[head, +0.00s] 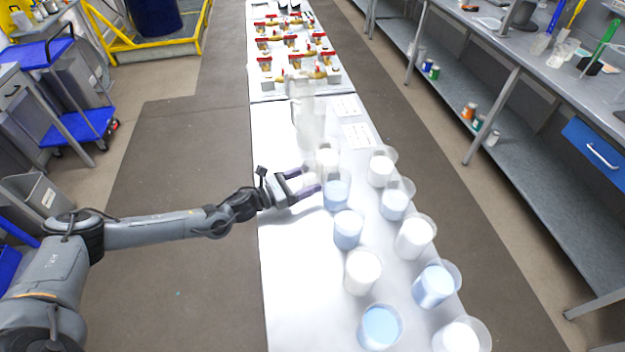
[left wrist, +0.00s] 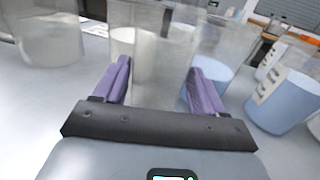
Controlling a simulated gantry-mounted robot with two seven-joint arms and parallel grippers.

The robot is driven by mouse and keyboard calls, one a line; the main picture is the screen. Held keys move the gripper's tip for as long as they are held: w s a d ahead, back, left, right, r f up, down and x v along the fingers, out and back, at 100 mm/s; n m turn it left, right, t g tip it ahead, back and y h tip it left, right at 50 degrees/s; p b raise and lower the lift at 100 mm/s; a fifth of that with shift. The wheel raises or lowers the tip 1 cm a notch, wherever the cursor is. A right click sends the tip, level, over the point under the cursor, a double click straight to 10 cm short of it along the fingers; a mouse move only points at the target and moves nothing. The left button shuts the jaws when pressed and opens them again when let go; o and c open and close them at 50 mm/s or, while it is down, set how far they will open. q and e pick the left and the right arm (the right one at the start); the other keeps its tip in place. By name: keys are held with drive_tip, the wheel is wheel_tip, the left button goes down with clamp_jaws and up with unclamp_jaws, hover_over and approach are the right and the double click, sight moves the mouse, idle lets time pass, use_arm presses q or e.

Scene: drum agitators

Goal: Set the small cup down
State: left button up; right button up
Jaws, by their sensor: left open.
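My left gripper (head: 302,182) is open over the white table, with its purple fingers spread and pointing right toward the cups. In the left wrist view, the gripper (left wrist: 160,70) has a clear, see-through small cup (left wrist: 163,45) between its fingers. Whether the fingers touch it, and whether its base is on the table, I cannot tell. Just beyond the fingertips stand a cup with blue contents (head: 337,193) and a pale one (head: 327,156). My right gripper is not in view.
Several clear cups with white or blue contents stand in two rows along the table's right side, such as a white one (head: 415,236) and a blue one (head: 348,229). A clear tall device (head: 309,120) stands behind. The table's left front (head: 300,280) is bare.

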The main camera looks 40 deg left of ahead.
use_arm(q)
drive_tip(key=shift+w, duration=0.1)
drive_tip(key=c, duration=0.8)
drive_tip(key=shift+r, duration=0.1)
